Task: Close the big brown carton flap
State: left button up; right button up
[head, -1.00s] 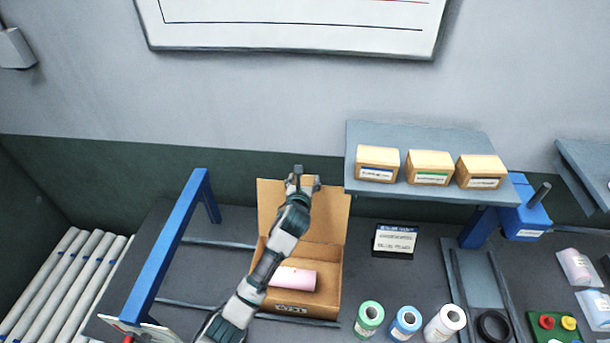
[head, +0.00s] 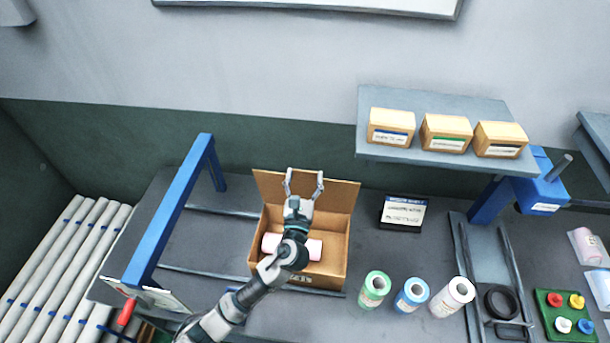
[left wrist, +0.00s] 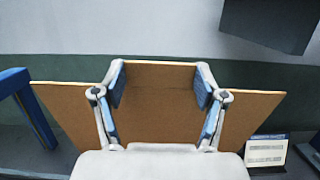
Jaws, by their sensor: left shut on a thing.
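The brown carton (head: 318,283) stands open on the dark table, with a pink roll (head: 270,243) lying inside. Its big flap (head: 340,195) stands up along the back edge. My left gripper (head: 304,174) is over the carton, in front of the flap, its two fingers spread apart and bearing on the flap. In the left wrist view the flap (left wrist: 160,105) fills the middle and shows outside both fingers (left wrist: 160,76); the exact contact is hard to see. My left forearm covers part of the carton and roll. My right gripper is not in view.
A blue frame (head: 172,215) stands left of the carton. A shelf (head: 440,100) with three small boxes hangs to the upper right. A label stand (head: 403,212) and green, blue and white rolls (head: 412,295) stand to the right of the carton.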

pick_arm(q)
jog(key=shift+f, duration=0.1)
jog(key=o, duration=1.7)
jog(key=shift+d, duration=0.15)
jog(key=shift+s, duration=0.1)
jog(key=v, duration=1.1)
jog(key=shift+s+f, duration=0.15)
jog(key=shift+s, duration=0.2)
